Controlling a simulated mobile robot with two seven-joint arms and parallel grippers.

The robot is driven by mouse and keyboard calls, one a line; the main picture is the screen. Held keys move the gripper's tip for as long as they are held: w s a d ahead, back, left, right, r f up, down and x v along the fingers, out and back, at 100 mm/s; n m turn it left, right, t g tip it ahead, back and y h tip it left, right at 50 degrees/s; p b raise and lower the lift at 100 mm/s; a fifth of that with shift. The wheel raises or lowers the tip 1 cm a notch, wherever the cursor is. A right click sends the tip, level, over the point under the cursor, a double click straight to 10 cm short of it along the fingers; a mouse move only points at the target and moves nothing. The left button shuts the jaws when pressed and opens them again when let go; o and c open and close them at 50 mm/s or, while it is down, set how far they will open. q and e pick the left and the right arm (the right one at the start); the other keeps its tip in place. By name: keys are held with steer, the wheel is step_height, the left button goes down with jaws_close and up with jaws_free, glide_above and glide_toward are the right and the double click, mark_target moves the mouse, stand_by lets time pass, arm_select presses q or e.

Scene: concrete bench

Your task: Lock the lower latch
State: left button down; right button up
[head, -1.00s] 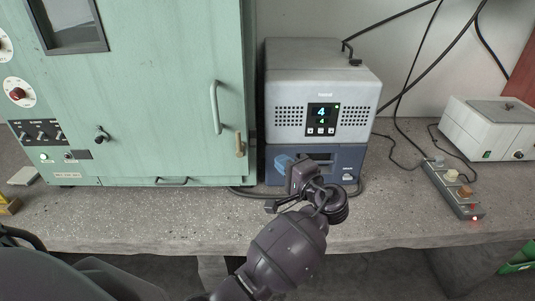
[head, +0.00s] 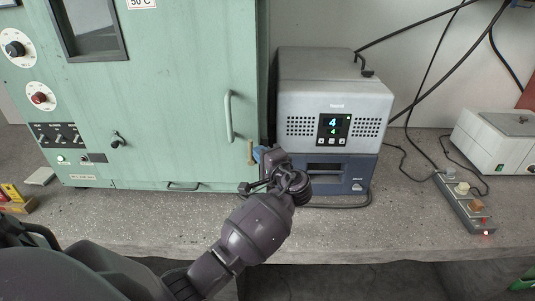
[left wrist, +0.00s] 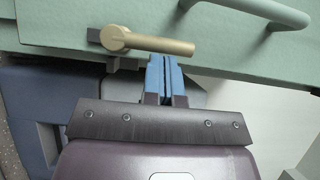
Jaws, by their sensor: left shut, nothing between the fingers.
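The lower latch (head: 250,152) is a short brass lever near the lower right edge of the green cabinet door (head: 190,120). It hangs about upright in the head view. In the left wrist view the brass lever (left wrist: 155,45) lies across the picture from its round pivot. My left gripper (head: 260,154) has blue fingers, pressed together and empty. It is just right of the latch in the head view. In the left wrist view the fingertips (left wrist: 164,60) are right at the lever's side; I cannot tell whether they touch it. My right gripper is not in view.
A pale door handle (head: 229,117) stands out above the latch; it also shows in the left wrist view (left wrist: 265,12). A grey and blue instrument (head: 330,105) stands close right of the cabinet. A power strip (head: 466,205) lies on the bench at right.

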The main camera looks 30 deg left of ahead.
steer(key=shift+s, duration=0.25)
arm_select(q)
steer(key=shift+s+a+r+n, duration=0.1)
steer(key=shift+n, duration=0.2)
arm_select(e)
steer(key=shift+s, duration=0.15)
arm_select(q)
steer(key=shift+h, duration=0.3)
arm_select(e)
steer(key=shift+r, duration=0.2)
